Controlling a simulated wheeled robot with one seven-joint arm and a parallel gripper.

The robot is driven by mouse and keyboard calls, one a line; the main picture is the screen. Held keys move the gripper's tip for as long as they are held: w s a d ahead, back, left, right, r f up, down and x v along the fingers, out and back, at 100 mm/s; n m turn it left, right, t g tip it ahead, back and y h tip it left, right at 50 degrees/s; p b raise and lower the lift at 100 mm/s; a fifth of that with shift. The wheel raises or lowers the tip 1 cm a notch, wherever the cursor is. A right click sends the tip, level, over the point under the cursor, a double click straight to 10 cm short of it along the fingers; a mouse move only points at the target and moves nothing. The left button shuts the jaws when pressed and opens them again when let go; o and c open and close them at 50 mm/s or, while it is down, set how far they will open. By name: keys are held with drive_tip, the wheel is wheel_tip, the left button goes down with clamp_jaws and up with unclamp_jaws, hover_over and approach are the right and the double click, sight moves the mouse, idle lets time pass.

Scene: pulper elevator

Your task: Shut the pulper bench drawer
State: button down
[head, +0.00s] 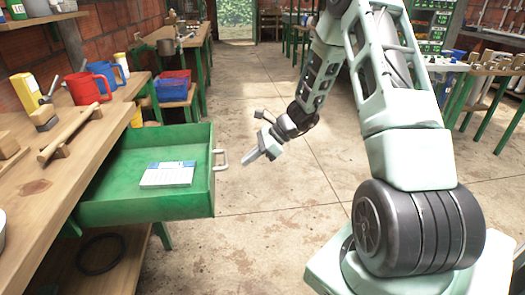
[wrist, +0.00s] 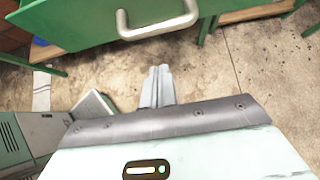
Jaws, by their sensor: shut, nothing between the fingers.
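The green pulper bench drawer (head: 130,207) stands pulled out from the wooden bench (head: 60,190) at the left in the head view. A small white and blue booklet (head: 168,174) lies inside it. Its pale metal handle (head: 221,160) is on the drawer's right end. My gripper (head: 250,159) is shut and empty, a short way to the right of the handle. In the wrist view the handle (wrist: 158,20) and the green drawer front (wrist: 90,25) are at the top, beyond the closed fingers (wrist: 158,75). A gap shows between fingertips and handle.
On the bench top are a red mug (head: 88,87), a yellow container (head: 27,92) and a wooden bar (head: 72,130). A dark ring (head: 100,254) lies on the shelf below. The concrete floor (head: 260,215) beside the drawer is clear. Another table (head: 490,72) stands at the right.

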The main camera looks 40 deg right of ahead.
drive_tip(key=shift+w+a+r, duration=0.25)
drive_tip(key=shift+w+a, duration=0.2)
drive_tip(key=shift+a, duration=0.2)
drive_tip(key=shift+w+a+r, duration=0.25)
drive_tip(key=shift+w+a, duration=0.2)
drive_tip(key=shift+a, duration=0.2)
drive_tip(key=shift+a, duration=0.1)
drive_tip(key=p, duration=0.3)
hover_over(140, 180)
drive_tip(key=shift+s+d, duration=0.1)
drive_tip(key=shift+d, duration=0.1)
drive_tip(key=shift+a+r, duration=0.1)
drive_tip(key=shift+a, duration=0.1)
drive_tip(key=shift+a, duration=0.1)
